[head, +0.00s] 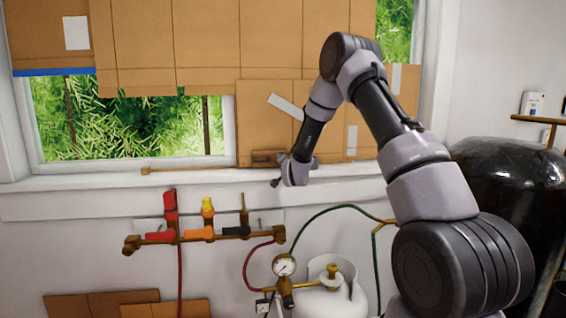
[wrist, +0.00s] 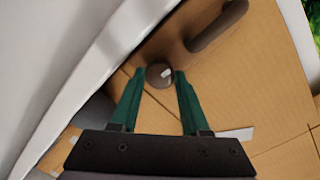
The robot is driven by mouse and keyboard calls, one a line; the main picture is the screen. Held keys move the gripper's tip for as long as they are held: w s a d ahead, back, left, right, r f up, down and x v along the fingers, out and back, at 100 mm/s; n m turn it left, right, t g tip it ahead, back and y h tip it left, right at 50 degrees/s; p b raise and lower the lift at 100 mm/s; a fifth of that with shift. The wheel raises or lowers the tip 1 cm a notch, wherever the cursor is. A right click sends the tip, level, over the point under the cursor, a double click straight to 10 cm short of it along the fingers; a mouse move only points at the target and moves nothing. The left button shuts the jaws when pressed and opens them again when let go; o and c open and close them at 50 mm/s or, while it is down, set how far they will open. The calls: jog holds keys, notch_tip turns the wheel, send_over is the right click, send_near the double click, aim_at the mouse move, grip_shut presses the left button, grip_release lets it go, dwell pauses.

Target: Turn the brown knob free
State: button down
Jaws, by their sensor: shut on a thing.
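In the wrist view the round brown knob (wrist: 159,79) sits between the green fingertips of my gripper (wrist: 160,71). The fingers are shut on it, one on each side, and a pale patch shows on its face. The knob is in front of the brown cardboard. In the head view my arm reaches to the lower edge of the window, and its wrist hides the fingers and the knob.
A longer brown bar (wrist: 217,26) lies close to the knob in the wrist view. The white windowsill (head: 210,178) runs below the cardboard (head: 265,120). A pipe with coloured valves (head: 205,235) and a pressure gauge (head: 284,265) are lower down.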

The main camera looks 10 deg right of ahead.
jog(key=shift+f+n, duration=0.1)
jog(key=shift+n, duration=0.3)
jog(key=shift+c, duration=1.9)
grip_release()
jog(key=s+r, duration=0.1)
jog(key=s, duration=1)
jog(key=shift+w, duration=0.1)
